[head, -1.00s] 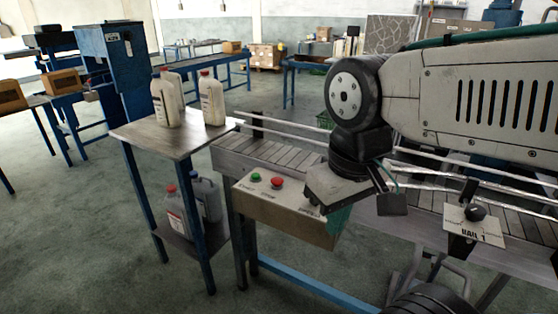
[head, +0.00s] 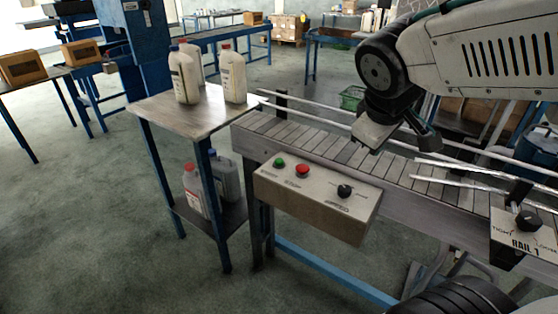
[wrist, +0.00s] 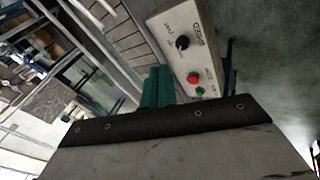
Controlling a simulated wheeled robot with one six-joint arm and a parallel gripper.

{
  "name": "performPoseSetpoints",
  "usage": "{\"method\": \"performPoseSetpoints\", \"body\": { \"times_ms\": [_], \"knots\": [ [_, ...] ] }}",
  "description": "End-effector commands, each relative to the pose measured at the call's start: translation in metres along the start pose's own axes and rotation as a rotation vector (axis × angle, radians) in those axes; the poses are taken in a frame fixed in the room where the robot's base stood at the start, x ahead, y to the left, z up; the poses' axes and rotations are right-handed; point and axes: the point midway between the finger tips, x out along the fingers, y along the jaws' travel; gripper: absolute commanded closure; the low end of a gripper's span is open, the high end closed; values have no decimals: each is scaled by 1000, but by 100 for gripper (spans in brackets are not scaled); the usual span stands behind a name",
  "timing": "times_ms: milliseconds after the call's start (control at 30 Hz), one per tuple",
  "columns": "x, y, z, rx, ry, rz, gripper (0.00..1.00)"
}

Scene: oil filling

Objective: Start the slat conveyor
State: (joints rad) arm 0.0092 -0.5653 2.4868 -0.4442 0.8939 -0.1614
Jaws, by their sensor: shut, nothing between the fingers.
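The slat conveyor (head: 285,135) runs from the left middle to the right in the head view. A beige control box (head: 312,208) is fixed on its near side. The box top carries a green button (head: 279,163), a red button (head: 302,171) and a black knob (head: 345,191). In the wrist view the black knob (wrist: 183,43), marked SPEED, the red button (wrist: 193,79) and the green button (wrist: 200,91) also show. My gripper (wrist: 157,75) has its green fingers shut and empty, apart from the box. In the head view its fingers are hidden.
A small table (head: 150,108) with white bottles (head: 184,80) stands at the conveyor's left end; more bottles (head: 195,190) are on its lower shelf. Metal guide rails (head: 330,128) run above the slats. A RAIL 1 knob panel (head: 512,236) is at right.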

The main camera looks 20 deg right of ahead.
Motion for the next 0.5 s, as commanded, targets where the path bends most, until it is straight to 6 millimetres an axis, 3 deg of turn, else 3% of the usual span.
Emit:
{"method": "performPoseSetpoints", "body": {
  "times_ms": [100, 200, 333, 400, 500],
  "knots": [
    [24, 43, -69, -365, 108, 204, 100],
    [42, 57, -136, -735, 218, 343, 100],
    [69, 38, -207, -1214, 362, 440, 100],
    [83, 18, -231, -1437, 434, 457, 100],
    [102, -10, -250, -1685, 522, 455, 100]
  ]
}}
